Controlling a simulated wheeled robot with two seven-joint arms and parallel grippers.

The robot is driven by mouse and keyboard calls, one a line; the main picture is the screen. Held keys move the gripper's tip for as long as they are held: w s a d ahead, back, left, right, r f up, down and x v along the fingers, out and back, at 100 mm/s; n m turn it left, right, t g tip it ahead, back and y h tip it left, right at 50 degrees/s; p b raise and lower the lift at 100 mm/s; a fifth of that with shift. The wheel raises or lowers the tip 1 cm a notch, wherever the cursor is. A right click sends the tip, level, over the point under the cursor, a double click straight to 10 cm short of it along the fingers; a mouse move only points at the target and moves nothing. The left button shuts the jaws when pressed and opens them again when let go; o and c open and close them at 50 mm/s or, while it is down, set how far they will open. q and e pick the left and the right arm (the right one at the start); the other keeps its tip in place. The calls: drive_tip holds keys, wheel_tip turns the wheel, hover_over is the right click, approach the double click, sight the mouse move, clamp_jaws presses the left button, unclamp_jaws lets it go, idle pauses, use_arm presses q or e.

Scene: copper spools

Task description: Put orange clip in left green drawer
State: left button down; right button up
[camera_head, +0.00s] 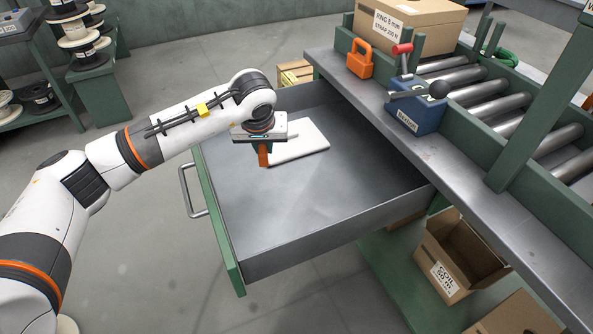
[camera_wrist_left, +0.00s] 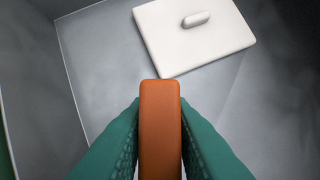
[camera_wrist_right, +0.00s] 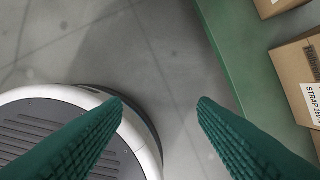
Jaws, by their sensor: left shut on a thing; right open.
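The orange clip (camera_wrist_left: 160,130) is held between the two green fingers of my left gripper (camera_wrist_left: 160,140). In the head view the clip (camera_head: 263,156) shows below my left gripper (camera_head: 262,148), over the inside of the open green drawer (camera_head: 215,225). The drawer has a grey metal interior and a handle on its left front. A white flat piece (camera_head: 308,142) with a small raised knob lies in the drawer beside the clip. I cannot tell whether the clip touches the drawer floor. My right gripper (camera_wrist_right: 160,105) is open and empty, above the floor.
An orange padlock-shaped object (camera_head: 360,62) and a blue box with a lever (camera_head: 415,110) stand on the bench ledge. Rollers (camera_head: 500,105) lie behind. An open cardboard box (camera_head: 455,260) sits below on the right. The drawer's near half is clear.

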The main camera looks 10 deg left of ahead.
sight(263, 159)
use_arm(q)
wheel_tip(263, 159, down, 8)
drive_tip(key=shift+s+f+b, duration=0.1)
drive_tip(key=shift+b, duration=0.25)
drive_tip(key=shift+f, duration=0.25)
use_arm(e)
drive_tip(key=r, duration=0.3)
drive_tip(key=shift+w+r, duration=0.1)
drive_tip(key=shift+w, duration=0.25)
use_arm(q)
drive_tip(key=shift+f, duration=0.1)
drive_tip(key=c, duration=1.3)
unclamp_jaws()
use_arm(e)
drive_tip(key=shift+r, duration=0.3)
drive_tip(key=shift+s, duration=0.15)
use_arm(q)
drive_tip(key=p+v, duration=0.1)
drive_tip(key=v, duration=1.1)
drive_tip(key=shift+d, duration=0.1)
use_arm(e)
drive_tip(key=f, duration=0.5)
drive_tip(key=shift+s+f, duration=0.1)
drive_tip(key=shift+s, duration=0.3)
